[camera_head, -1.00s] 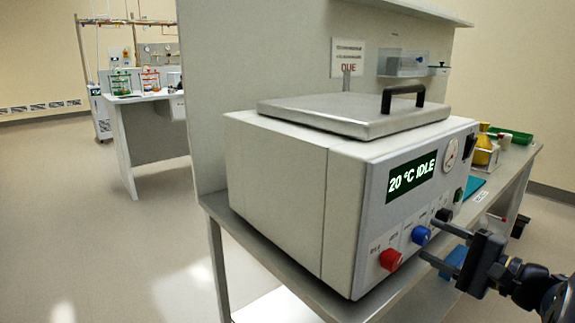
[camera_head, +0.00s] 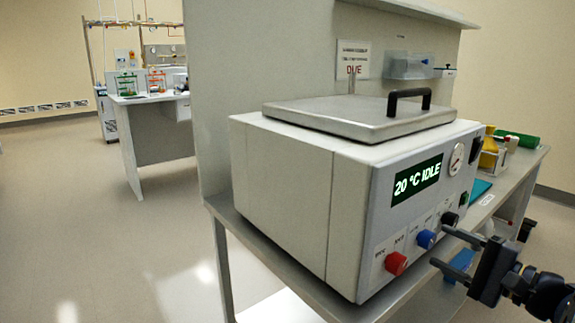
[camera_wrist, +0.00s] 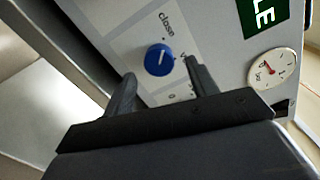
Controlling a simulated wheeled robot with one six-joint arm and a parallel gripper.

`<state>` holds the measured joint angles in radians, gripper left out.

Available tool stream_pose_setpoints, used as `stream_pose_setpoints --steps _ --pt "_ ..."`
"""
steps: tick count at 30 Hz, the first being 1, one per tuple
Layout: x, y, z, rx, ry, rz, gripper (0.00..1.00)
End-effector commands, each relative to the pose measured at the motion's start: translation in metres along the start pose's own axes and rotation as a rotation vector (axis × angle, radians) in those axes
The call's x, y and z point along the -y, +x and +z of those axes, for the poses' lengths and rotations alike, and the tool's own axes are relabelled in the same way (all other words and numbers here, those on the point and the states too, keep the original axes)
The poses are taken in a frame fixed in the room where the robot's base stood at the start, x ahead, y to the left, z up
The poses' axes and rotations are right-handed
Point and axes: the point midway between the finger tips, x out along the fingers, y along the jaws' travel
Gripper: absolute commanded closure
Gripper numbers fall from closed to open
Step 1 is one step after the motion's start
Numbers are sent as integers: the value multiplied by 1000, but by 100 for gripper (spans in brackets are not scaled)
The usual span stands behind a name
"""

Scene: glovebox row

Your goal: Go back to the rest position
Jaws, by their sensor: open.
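My gripper (camera_head: 438,246) is open and empty at the lower right of the head view, in front of the control panel of a white box-shaped machine (camera_head: 290,200). In the wrist view my gripper's two fingers (camera_wrist: 160,88) point at the panel, and a blue knob (camera_wrist: 160,60) shows between and beyond their tips. The word "close" is printed by the knob. In the head view the blue knob (camera_head: 425,239) is just left of the fingertips. I cannot tell whether a finger touches the panel.
The machine has a red knob (camera_head: 396,263), a black knob (camera_head: 449,219), a display (camera_head: 416,180) reading "20 °C IDLE", a gauge (camera_head: 457,158) and a metal lid (camera_head: 360,115) with a black handle. Yellow and green items stand behind it on the bench. Open floor (camera_head: 80,220) lies left.

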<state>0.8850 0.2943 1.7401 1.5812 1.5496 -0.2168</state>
Motion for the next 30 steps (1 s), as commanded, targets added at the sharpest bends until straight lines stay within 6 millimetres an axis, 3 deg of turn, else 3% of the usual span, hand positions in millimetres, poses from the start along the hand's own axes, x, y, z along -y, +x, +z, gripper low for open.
stream_pose_setpoints --steps 14,30 --pt "1 -78 0 -4 1 -1 45" --pt "-2 11 1 5 -1 1 45"
